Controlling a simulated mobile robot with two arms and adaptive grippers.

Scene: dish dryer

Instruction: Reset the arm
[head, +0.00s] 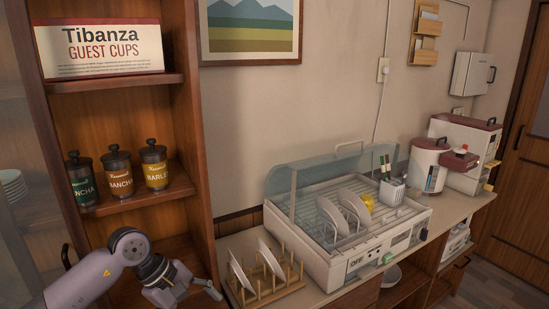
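My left arm comes in at the lower left, in front of the wooden shelf cabinet. Its gripper (212,289) is near the bottom edge, just left of the wooden plate rack (284,289). A thin finger part shows, but I cannot tell whether it is open or shut. I see nothing held in it. My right arm and gripper are not in view.
White plates (241,274) stand in the wooden rack. The dish dryer (321,263) has its clear cover (318,180) raised and holds plates (355,207). Jars (117,172) stand on the cabinet shelf. A rice cooker (427,169) stands at the right.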

